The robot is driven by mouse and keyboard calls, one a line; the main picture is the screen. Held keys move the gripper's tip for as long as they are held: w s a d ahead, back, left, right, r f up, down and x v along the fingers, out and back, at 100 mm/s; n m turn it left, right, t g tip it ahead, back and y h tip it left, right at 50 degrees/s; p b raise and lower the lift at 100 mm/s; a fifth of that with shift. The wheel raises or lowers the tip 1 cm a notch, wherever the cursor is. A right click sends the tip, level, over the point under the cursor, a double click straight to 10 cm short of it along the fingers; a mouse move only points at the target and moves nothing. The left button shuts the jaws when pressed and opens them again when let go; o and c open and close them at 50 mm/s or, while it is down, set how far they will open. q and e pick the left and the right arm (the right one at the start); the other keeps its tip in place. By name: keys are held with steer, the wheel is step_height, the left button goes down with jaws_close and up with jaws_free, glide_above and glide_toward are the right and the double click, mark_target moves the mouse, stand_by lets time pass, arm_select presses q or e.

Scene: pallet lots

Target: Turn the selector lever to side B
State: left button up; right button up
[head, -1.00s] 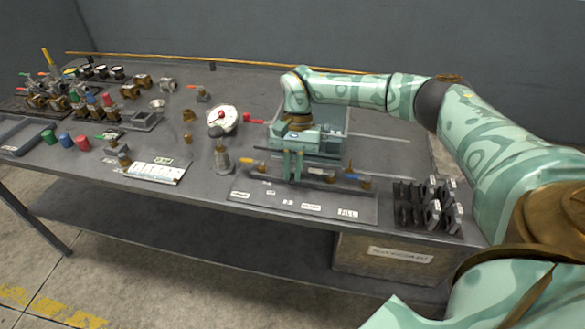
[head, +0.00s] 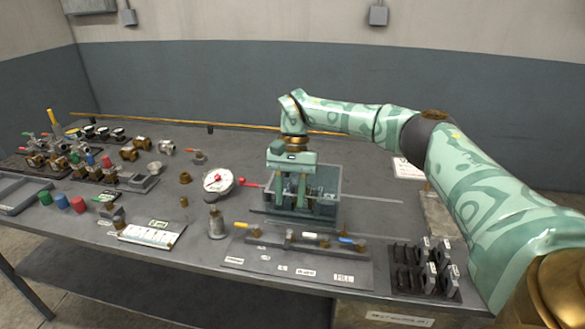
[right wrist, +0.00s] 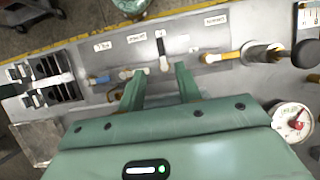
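A pipe manifold (head: 283,236) lies on a labelled grey plate (head: 262,256) near the table's front edge, with a yellow handle at its left and a blue one at its right. In the right wrist view it appears turned around. There a small dark and white lever (right wrist: 162,48), apparently the selector, stands near the middle. I cannot read which side it points to. My right gripper (head: 289,207) points down behind the manifold in the head view. In the right wrist view its fingers (right wrist: 161,74) are apart, with nothing held; the lever lies just beyond the tips. My left gripper is out of view.
A grey-green bin (head: 328,180) stands behind the gripper. A dial gauge (head: 218,181) and a metal fitting (head: 216,223) stand to the left. Black slotted blocks (head: 425,270) stand right of the plate. Several valves and fittings crowd the table's left.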

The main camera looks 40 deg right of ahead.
steer(key=v, duration=0.6)
steer(key=shift+r+p, duration=0.15)
steer(key=shift+p, duration=0.2)
steer(key=shift+w, duration=0.15)
